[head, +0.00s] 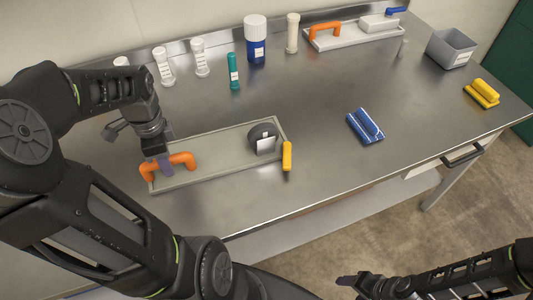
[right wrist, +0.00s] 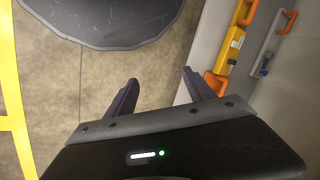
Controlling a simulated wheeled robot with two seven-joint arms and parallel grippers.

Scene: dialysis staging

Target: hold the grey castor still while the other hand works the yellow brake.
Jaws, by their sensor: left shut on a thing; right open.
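The grey castor (head: 258,132) sits at the right end of a shallow grey tray (head: 215,158) on the steel table, with a white label on its front. The yellow brake (head: 287,156) sticks out beside it at the tray's right edge. My left gripper (head: 166,166) is shut on the orange handle (head: 182,160) at the tray's left end, away from the castor. My right gripper (head: 347,281) is low, in front of the table and apart from the tray. In the right wrist view it is open and empty (right wrist: 160,80).
Several bottles, including a blue one (head: 256,45), stand along the back. A second tray (head: 355,35) with an orange handle lies at the back right. A blue brush-like block (head: 366,125), a yellow one (head: 482,94) and a grey bin (head: 450,48) stand right. The table's middle is clear.

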